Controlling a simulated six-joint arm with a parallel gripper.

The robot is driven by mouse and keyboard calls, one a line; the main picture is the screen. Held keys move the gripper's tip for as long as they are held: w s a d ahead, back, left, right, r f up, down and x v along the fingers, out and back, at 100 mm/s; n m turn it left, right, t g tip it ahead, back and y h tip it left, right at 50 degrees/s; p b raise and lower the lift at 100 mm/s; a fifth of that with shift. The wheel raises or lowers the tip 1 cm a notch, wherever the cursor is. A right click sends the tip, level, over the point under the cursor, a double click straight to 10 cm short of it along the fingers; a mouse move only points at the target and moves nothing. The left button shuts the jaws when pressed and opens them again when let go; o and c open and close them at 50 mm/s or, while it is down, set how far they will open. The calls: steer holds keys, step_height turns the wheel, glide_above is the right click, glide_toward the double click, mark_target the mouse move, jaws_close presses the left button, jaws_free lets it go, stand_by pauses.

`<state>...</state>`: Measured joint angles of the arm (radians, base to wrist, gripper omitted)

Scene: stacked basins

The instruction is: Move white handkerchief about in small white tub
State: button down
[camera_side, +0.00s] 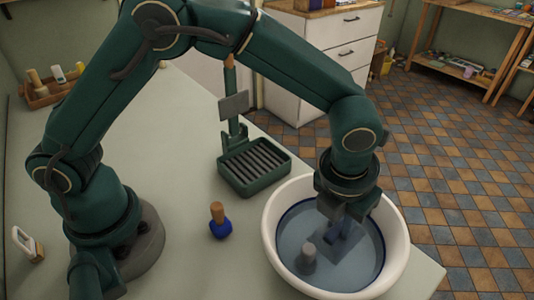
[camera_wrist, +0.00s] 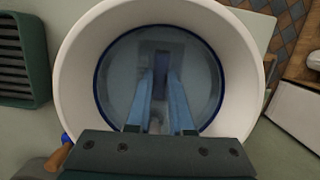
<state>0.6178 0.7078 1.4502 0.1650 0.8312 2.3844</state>
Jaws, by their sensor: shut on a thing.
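The small white tub (camera_side: 272,222) stands at the table's front right, with bluish water inside a dark blue waterline. It fills much of the wrist view (camera_wrist: 78,85). My gripper (camera_side: 343,246) points down into the tub, its fingers in the water. In the wrist view the fingers (camera_wrist: 160,75) reach out with a dim grey patch between their tips. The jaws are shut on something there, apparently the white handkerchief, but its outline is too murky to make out. A pale, stubby lump (camera_side: 306,258) shows in the water beside the fingers; I cannot tell what it is.
A dark green slatted rack (camera_side: 254,166) stands behind the tub. A blue bottle with a wooden top (camera_side: 220,222) stands left of it. A brown tray with small bottles (camera_side: 50,90) is at the far left. The table between is mostly clear; its edge lies right of the tub.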

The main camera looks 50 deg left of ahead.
mark_target(335, 232)
steer(key=shift+s, duration=0.7)
steer(key=shift+r, duration=0.1)
step_height(335, 232, up, 10)
stand_by(0.7)
stand_by(1.2)
